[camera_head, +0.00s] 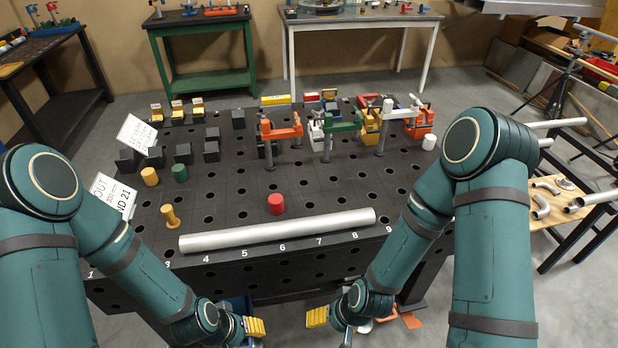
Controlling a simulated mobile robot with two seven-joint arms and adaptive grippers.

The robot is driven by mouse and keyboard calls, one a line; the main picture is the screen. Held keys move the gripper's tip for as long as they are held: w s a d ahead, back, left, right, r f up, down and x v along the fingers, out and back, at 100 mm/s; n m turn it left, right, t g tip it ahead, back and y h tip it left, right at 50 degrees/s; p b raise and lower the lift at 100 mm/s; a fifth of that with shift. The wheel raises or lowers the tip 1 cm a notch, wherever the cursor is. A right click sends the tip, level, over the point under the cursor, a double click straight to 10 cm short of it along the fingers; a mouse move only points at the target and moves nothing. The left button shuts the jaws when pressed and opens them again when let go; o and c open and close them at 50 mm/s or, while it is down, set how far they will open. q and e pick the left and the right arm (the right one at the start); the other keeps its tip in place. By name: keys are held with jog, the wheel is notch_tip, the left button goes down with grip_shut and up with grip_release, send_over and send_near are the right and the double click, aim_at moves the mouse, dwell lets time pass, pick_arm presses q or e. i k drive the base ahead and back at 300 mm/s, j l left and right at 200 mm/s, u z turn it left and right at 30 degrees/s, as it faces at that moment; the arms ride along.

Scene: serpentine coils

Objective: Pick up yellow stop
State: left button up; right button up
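Two yellow stops show on the black perforated table (330,180). One yellow stop (149,176) is a short cylinder at the left, beside a green stop (180,173). My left gripper (255,326) and my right gripper (317,317) hang low, in front of the table's near edge, away from both stops. Each shows yellow ribbed finger pads. Their opening is not clear, and nothing is seen held.
A long silver pipe (280,232) lies across the table's front, with a red stop (275,204) behind it. Black blocks (183,153) and a paper sign (137,133) stand at left. Colored clamps (280,132) stand at the back right. The table's middle is mostly clear.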

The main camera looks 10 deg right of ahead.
aim_at(149, 175)
jog(key=u, duration=2.4)
jog(key=i+j+u, duration=0.15)
jog(key=u, duration=0.2)
jog(key=i+u, duration=0.15)
jog(key=u, duration=0.2)
jog(key=i+j+u, duration=0.1)
jog(key=u, duration=0.25)
jog(key=i+z, duration=0.25)
jog(key=i, duration=0.5)
jog(key=i+j+z, duration=0.15)
jog(key=i+z, duration=0.15)
jog(key=i, duration=0.45)
jog(key=i+z, duration=1)
jog(key=z, duration=0.15)
jog(key=i+l+z, duration=0.1)
jog(key=i+z, duration=0.5)
jog(key=z, duration=0.25)
jog(key=i+z, duration=0.8)
jog(key=i, duration=0.95)
